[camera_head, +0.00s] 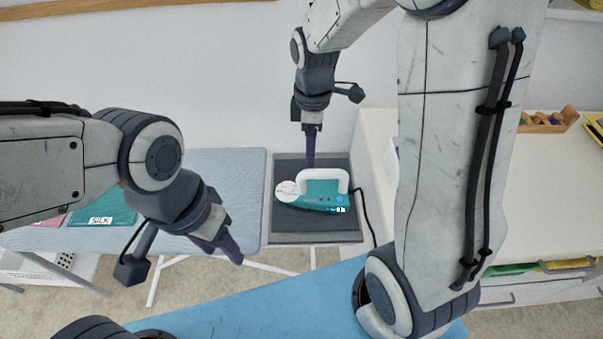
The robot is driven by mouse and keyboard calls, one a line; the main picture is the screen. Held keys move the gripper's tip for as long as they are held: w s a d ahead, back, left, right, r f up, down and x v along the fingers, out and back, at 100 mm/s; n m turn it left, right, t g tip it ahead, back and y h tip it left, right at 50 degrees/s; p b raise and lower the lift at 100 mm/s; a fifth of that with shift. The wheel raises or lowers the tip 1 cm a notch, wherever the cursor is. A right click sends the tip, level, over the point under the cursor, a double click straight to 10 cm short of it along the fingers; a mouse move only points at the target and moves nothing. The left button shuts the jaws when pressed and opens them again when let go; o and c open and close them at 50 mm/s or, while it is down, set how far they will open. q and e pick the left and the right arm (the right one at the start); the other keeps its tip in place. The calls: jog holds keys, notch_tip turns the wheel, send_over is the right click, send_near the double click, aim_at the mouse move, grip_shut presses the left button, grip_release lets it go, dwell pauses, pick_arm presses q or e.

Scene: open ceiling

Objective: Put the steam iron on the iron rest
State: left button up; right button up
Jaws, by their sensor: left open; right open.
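The steam iron (318,203), teal with a white handle, lies on the dark iron rest (289,230) at the right end of the ironing board (228,177). Its black cord (367,217) runs down the right side of the rest. My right gripper (310,160) points down just above and behind the handle, open; it seems apart from the iron, though the exact gap is hard to tell. My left gripper (236,257) is open and empty, over the front edge of the board, left of the rest.
A teal item labelled SILK (103,212) and a pink item (50,221) lie on the board's left part, partly behind my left arm. A white counter (535,190) stands on the right, with a wooden tray (545,123) at its back. Drawers are below it.

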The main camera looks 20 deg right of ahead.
jog(key=s+a+r+m, duration=0.1)
jog(key=s+a+m, duration=0.1)
jog(key=s+a, duration=0.2)
jog(key=s+a+r+m, duration=0.2)
jog(key=s+a, duration=0.1)
jog(key=s, duration=0.6)
jog(key=s+a+r+m+y, duration=0.1)
jog(key=s+a+r+m, duration=0.1)
jog(key=s+a, duration=0.2)
jog(key=s, duration=0.3)
jog(key=shift+s+a+m, duration=0.15)
jog(key=shift+a+m, duration=0.2)
jog(key=shift+m, duration=0.05)
jog(key=shift+a, duration=0.1)
